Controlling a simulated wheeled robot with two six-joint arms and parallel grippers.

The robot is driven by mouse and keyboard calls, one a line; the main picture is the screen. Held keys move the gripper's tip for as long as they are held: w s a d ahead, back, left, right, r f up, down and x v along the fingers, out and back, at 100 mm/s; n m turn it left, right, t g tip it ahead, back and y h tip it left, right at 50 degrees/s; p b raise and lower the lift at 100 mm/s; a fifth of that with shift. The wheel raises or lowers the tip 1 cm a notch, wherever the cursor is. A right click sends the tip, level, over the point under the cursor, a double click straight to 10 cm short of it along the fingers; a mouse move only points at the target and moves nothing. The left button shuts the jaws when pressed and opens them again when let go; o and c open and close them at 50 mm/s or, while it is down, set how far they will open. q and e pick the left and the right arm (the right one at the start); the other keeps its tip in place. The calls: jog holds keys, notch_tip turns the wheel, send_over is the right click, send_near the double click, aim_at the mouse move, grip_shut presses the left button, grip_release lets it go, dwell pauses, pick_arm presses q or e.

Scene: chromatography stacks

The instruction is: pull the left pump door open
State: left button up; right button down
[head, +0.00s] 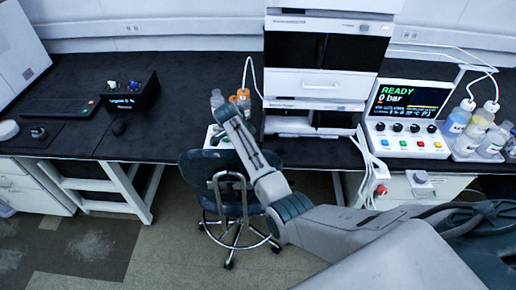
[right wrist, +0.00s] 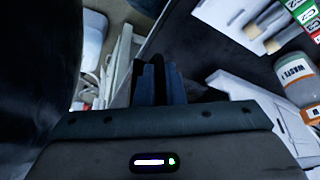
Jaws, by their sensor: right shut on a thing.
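A white instrument stack (head: 318,85) stands on the dark bench in the middle of the head view. Its upper unit has dark front panels, a left one (head: 291,47) and a right one (head: 355,52). I cannot tell which panel is the left pump door. My right gripper (head: 222,117) is low at the stack's left, by the bench's front edge. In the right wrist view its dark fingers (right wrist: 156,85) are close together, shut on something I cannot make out. My left gripper is not in view.
Orange-capped bottles (head: 240,97) stand behind my right gripper; a waste bottle (right wrist: 295,80) shows in the wrist view. A chair (head: 205,170) stands below. A control box reading READY (head: 405,125) and bottles (head: 478,130) are at the right.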

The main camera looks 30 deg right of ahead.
jog(key=shift+d+r, duration=0.15)
jog(key=c, duration=1.7)
grip_release()
jog(key=shift+o, duration=0.9)
jog(key=shift+w, duration=0.1)
jog(key=b+v, duration=0.3)
jog(key=v, duration=0.7)
jog(key=shift+r, duration=0.3)
